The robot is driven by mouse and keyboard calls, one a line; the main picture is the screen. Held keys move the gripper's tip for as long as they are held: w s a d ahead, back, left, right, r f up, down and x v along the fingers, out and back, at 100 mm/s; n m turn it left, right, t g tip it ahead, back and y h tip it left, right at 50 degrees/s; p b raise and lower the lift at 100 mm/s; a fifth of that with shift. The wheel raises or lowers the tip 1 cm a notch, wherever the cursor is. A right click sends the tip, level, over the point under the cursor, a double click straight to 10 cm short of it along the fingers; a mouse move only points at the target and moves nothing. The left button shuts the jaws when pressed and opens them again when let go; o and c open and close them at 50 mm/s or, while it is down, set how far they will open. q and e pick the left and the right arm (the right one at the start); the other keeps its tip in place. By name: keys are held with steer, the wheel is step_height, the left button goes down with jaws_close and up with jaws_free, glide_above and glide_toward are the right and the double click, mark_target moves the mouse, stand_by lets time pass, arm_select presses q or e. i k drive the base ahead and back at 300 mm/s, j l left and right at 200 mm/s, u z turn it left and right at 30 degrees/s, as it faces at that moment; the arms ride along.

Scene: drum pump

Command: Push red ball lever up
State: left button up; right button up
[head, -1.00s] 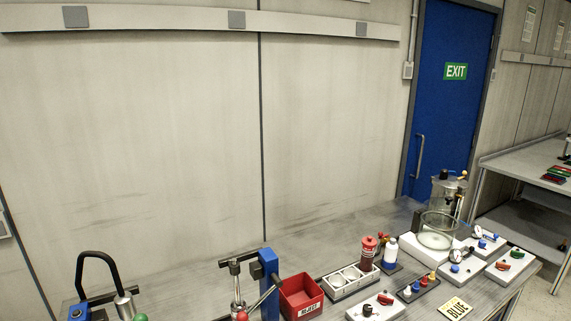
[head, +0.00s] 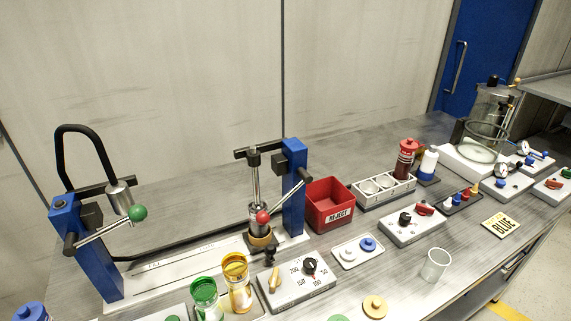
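The red ball (head: 263,217) is the end knob of a lever (head: 288,197) on the right blue press column (head: 294,189). The lever slopes down to the left from its pivot, with the ball at its low end in front of the metal plunger. A similar green ball (head: 138,213) ends the lever of the left blue column (head: 86,249). Neither of my grippers shows in the head view.
In front stand a green cup (head: 205,299), an amber cup (head: 237,283) and a grey dial box (head: 297,283). A red reject bin (head: 329,205) stands right of the press. A clear beaker (head: 435,264) is at the front right. The table behind the press is mostly clear.

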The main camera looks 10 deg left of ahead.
mark_target(262, 218)
steer(key=k+l+u, duration=0.15)
steer(key=l+u, duration=0.2)
steer(key=k+l+u, duration=0.15)
steer(key=l+u, duration=0.2)
steer(key=k+l+u, duration=0.2)
steer(key=u, duration=0.15)
